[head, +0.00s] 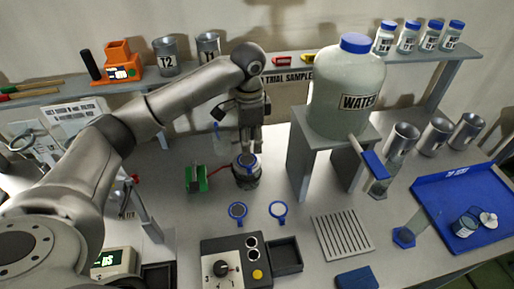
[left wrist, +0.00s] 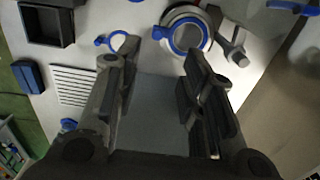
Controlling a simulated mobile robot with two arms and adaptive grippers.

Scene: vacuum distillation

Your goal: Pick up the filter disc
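Two flat blue-rimmed rings with small tabs lie on the table; one has a dark grey face (head: 237,210) and looks like a filter disc, the other has a pale centre (head: 278,210). The pale one also shows in the left wrist view (left wrist: 118,40). A dark round filter base (head: 246,179) stands behind them, with a blue-rimmed ring on top (left wrist: 187,32). My left gripper (head: 250,149) points down above this base. Its fingers (left wrist: 160,88) are spread, with nothing between them. I cannot tell its exact height. My right gripper is not in view.
A green block (head: 196,179) stands left of the base. A grey stand (head: 315,142) bearing the water jug (head: 345,92) rises to the right. A control box (head: 236,262), black tray (head: 285,255) and slatted plate (head: 342,234) lie nearer. A blue tray (head: 440,205) is far right.

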